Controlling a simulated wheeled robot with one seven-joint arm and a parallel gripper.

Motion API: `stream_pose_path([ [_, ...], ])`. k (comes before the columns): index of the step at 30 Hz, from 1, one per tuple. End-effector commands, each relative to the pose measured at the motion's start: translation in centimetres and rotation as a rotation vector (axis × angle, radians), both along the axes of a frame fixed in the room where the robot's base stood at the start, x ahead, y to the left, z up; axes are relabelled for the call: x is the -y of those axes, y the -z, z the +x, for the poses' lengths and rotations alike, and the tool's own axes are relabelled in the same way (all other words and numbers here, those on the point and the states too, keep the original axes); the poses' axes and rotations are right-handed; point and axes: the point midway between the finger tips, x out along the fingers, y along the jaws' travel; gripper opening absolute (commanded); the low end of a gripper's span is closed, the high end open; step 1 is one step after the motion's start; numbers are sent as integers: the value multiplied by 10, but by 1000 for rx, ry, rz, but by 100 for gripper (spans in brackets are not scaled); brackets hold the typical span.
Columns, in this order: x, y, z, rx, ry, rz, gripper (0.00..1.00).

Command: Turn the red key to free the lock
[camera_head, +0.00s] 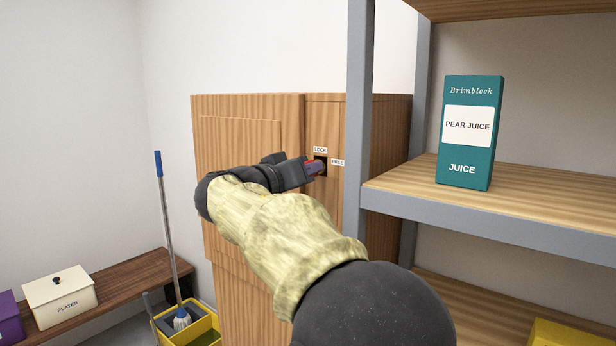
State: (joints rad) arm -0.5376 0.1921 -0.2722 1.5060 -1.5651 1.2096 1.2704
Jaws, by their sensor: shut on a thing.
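The red key (312,164) sits at the lock on the front of a wooden cabinet (250,106). Only a small part of the key shows between the finger ends. My gripper (314,168) is shut on the key, reaching in from the left of the lock. A label reading LOCK (320,149) is above the key, and a label reading FREE (338,162) is to its right. The key's exact angle cannot be told. My arm covers the lower middle of the cabinet.
A metal-framed shelf (480,225) stands close on the right, holding a teal pear juice carton (467,165). At the left, a wooden bench (120,284) holds a cream PLATES box (60,297). A yellow mop bucket (203,325) with a blue-handled mop (166,215) stands beside the cabinet.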

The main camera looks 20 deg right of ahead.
Motion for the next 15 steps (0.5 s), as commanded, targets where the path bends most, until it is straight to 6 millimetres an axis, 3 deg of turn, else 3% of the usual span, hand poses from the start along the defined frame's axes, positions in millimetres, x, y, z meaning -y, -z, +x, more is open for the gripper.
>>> stream_pose_path([
  [15,0,2,0,76,-1,54,0],
])
